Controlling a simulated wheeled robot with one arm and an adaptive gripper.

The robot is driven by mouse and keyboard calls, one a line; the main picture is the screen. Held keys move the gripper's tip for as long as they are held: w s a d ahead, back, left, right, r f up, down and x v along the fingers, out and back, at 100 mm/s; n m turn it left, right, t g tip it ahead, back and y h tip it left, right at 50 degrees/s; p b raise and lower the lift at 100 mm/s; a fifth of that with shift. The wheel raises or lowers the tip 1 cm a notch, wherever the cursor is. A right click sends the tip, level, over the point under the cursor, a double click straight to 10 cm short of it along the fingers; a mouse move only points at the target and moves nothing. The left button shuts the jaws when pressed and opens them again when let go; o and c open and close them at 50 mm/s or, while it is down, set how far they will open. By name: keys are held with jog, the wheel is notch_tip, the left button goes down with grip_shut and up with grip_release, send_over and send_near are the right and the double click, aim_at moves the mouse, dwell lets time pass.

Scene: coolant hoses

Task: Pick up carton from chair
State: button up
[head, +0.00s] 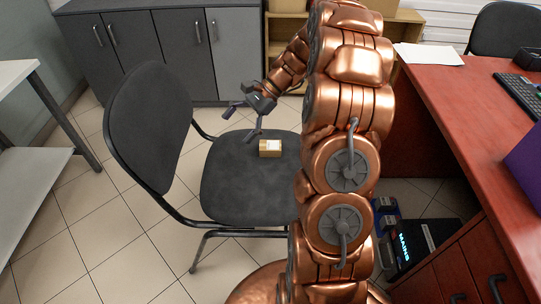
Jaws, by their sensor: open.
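A small tan carton (270,149) with a pale label on top sits on the seat of the dark grey chair (236,186), towards the seat's right side. My gripper (243,124) is open and empty, above the back part of the seat. Its fingers are apart, pointing left and down. The lower fingertip is just left of the carton in the picture; whether they touch cannot be told, but the carton is not between the fingers. My copper arm hides the right edge of the seat.
The chair's backrest (150,126) rises on the left. A red desk (460,110) with a keyboard (521,92) stands on the right. Grey cabinets (160,45) and a wooden shelf (287,28) are behind. A white table (14,72) is at far left. Tiled floor (110,240) is clear at front left.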

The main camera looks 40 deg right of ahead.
jog(key=w+d+f+m+t+y+b, duration=0.1)
jog(key=w+d+f+m+t+b, duration=0.3)
jog(key=d+f, duration=0.7)
jog(key=m+t+b, duration=0.3)
jog(key=m+b, duration=0.2)
jog(key=m, duration=0.1)
send_near(277, 145)
jog(key=x, duration=0.4)
jog(key=shift+a, duration=0.2)
jog(key=shift+w+f, duration=0.1)
jog(key=shift+f, duration=0.1)
jog(key=shift+b+x, duration=1.25)
jog(key=shift+x, duration=2.4)
jog(key=c, duration=1.3)
jog(key=shift+o, duration=0.2)
jog(key=shift+r, duration=0.1)
